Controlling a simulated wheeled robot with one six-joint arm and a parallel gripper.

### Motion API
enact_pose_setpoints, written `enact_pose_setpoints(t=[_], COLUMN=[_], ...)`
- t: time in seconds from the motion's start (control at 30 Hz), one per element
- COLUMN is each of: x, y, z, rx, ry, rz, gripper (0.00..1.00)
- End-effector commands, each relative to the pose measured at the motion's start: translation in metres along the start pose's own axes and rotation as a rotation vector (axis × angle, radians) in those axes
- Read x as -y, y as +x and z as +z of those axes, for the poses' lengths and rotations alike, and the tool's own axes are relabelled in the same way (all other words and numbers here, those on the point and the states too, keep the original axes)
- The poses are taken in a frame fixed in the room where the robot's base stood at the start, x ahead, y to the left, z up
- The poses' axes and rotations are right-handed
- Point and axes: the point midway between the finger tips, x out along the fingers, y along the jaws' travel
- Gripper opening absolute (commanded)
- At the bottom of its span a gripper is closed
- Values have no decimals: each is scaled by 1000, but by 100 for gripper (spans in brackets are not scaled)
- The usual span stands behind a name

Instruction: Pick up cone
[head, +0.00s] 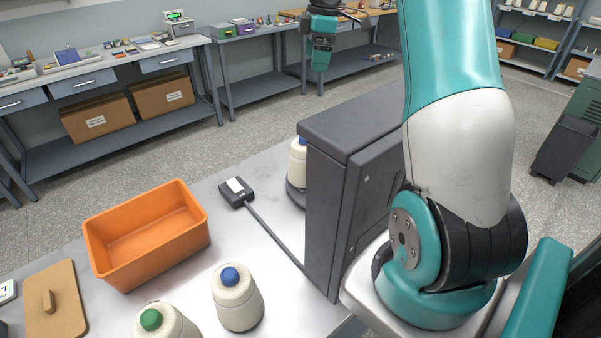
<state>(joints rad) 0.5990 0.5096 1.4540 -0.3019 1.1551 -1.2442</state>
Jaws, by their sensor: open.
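A cream yarn cone with a blue top (238,304) stands upright on the light table near the bottom middle. A second cream cone with a green top (166,325) stands to its left, cut off by the bottom edge. A third cone with a blue top (297,160) stands on a dark base farther back, partly hidden by a dark grey cabinet. My gripper (320,58) hangs at the top of the head view, well above and away from the cones. It is open and appears empty; its fingers are small and hard to make out.
An empty orange bin (96,247) stands left on the table (262,262). A wooden board with a handle (68,296) lies at lower left. A small black device (236,192) trails a cable toward the tall grey cabinet (324,215). The cabinet blocks the right side.

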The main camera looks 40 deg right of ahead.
Motion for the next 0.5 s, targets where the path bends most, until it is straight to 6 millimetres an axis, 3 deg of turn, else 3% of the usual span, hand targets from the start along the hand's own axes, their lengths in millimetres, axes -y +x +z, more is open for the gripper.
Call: enact_pose_setpoints(t=[0.03,0.2,0.5], x=[0,1,1], y=[26,67,95], z=[2,5,6], rx=[0,0,-1], ry=[-1,-4,-5], rz=[-1,-1,-4], gripper=[100,100,100])
